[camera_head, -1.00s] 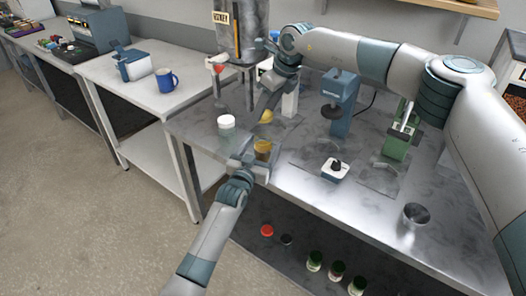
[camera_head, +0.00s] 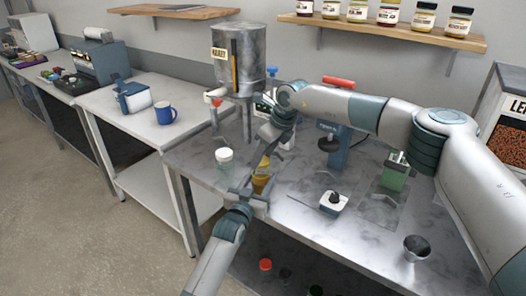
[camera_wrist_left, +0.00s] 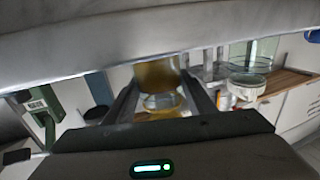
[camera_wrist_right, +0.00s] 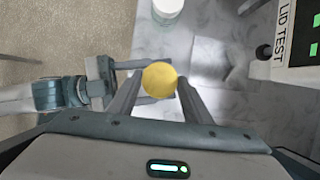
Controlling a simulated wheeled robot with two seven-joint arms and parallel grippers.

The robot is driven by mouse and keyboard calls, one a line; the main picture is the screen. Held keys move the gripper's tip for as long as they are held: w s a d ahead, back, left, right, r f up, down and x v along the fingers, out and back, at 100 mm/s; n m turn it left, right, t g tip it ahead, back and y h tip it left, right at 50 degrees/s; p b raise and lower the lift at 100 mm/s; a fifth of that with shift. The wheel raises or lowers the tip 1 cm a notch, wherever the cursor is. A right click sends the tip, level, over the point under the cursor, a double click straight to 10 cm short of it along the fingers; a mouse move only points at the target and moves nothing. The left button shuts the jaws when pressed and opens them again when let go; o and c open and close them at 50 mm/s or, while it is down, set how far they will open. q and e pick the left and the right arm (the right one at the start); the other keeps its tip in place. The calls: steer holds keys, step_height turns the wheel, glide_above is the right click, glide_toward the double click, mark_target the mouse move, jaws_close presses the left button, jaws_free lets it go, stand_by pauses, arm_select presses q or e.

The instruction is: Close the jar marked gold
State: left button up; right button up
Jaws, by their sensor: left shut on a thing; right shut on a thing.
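The jar marked gold (camera_head: 260,184) stands upright on the bench with a gold-brown body and a clear neck. My left gripper (camera_head: 255,197) is shut around its body from the front; the jar also shows upside down in the left wrist view (camera_wrist_left: 157,75). My right gripper (camera_head: 266,150) is shut on a round yellow-gold lid (camera_wrist_right: 159,80) and holds it over the jar's mouth. The lid shows in the head view (camera_head: 264,163) just above the jar. I cannot tell whether lid and jar touch.
A clear jar with a white lid (camera_head: 224,155) stands close to the left. A metal hopper (camera_head: 239,60) is behind. A small white device with a black knob (camera_head: 333,202) and a metal funnel cup (camera_head: 416,246) are to the right. The bench between is mostly clear.

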steer(key=shift+f, duration=0.1)
stand_by(0.6)
steer(key=shift+f, duration=0.75)
steer(key=shift+f, duration=0.55)
stand_by(0.4)
